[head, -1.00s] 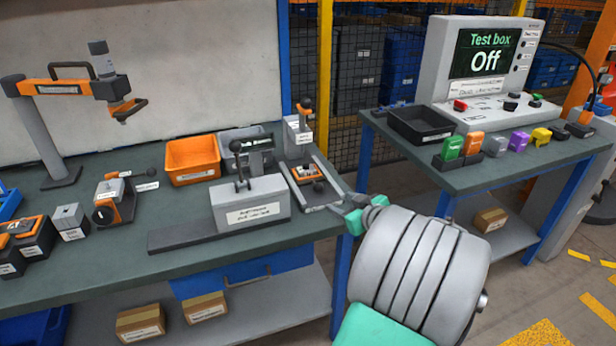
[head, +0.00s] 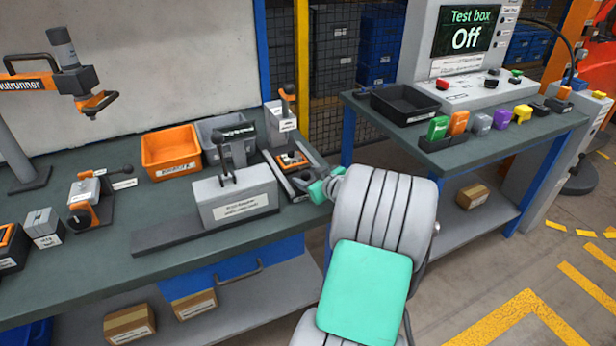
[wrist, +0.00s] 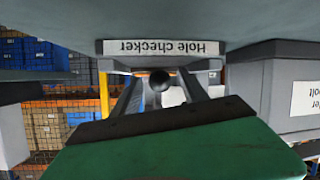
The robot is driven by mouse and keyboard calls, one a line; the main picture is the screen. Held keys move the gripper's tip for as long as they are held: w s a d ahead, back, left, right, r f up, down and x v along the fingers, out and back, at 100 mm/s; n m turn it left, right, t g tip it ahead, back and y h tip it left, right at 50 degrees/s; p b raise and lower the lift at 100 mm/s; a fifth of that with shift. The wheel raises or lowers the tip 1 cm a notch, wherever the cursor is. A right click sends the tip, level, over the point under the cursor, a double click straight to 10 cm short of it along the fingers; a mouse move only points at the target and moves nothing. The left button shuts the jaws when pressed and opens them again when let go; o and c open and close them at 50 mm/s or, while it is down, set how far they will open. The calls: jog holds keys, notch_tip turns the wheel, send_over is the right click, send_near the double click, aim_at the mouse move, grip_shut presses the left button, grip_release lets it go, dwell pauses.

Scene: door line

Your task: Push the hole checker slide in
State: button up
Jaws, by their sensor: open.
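The hole checker (head: 280,172) is a dark-based fixture with an orange piece (head: 292,159) on it and grey side rails. It sits at the bench's right end. My gripper (head: 320,187), with teal fingers, is open at the near right end of the fixture and hides part of it. The wrist view shows the upside-down "Hole checker" label (wrist: 161,47), two dark rails and a round dark knob (wrist: 160,80) between them. A large green finger with a dark edge (wrist: 165,120) fills the bottom. I cannot tell whether it touches the knob or how far in the slide is.
A grey block with a lever (head: 236,198) stands just left of the checker. Behind are an orange bin (head: 170,152), a grey bin and a small lever device (head: 281,120). A second table (head: 440,160) with the test box (head: 465,40) stands right, across a gap.

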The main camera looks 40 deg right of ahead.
jog(key=shift+c, duration=0.4)
grip_shut()
dwell(0.9)
